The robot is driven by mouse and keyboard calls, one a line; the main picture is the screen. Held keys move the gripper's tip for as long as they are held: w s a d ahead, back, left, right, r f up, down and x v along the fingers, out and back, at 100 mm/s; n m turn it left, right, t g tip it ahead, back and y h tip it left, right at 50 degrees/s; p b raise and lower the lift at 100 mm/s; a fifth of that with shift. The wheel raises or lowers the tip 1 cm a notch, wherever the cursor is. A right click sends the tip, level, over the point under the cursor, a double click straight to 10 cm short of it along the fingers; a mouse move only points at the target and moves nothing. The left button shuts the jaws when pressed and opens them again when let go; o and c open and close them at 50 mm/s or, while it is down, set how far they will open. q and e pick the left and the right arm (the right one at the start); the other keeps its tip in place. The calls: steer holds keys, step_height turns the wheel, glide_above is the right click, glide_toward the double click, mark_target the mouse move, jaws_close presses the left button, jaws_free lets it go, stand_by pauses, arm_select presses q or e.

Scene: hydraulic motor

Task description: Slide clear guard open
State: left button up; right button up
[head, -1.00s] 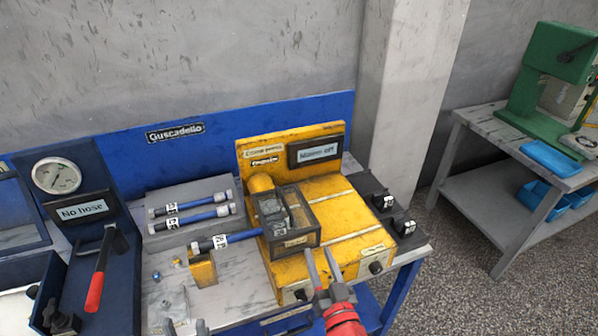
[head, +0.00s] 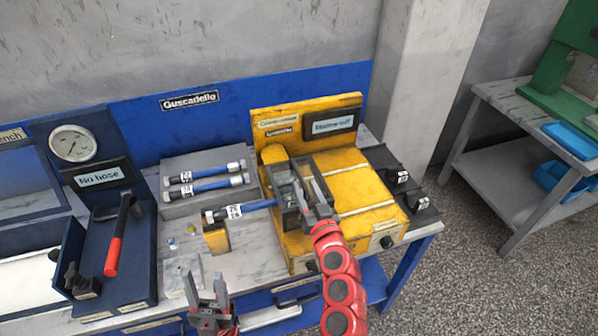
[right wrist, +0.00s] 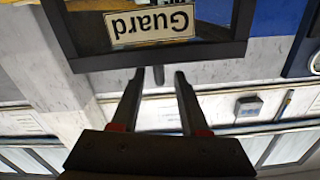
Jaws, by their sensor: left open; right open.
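The clear guard (head: 277,178) is a dark-framed see-through box on the left part of the yellow motor housing (head: 350,178). In the right wrist view, its dark lower frame bar (right wrist: 225,52) and an upside-down "Guard" label (right wrist: 150,24) are close ahead. My right gripper (head: 308,190) is at the front of the guard and partly hides it. Its two fingers (right wrist: 159,76) are apart and empty, with their tips just short of the frame bar; contact is unclear. My left gripper (head: 207,295) is open and empty at the front of the bench.
A blue hose (head: 240,210) runs to the guard's left side from a yellow block (head: 216,238). More hoses lie in a grey tray (head: 170,210). A red-handled lever (head: 115,250) stands at left under a gauge (head: 73,143). Black blocks (head: 398,177) sit right of the housing.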

mark_target(293, 161)
steer(key=shift+p+x, duration=0.55)
steer(key=shift+x, duration=2.3)
jaws_close()
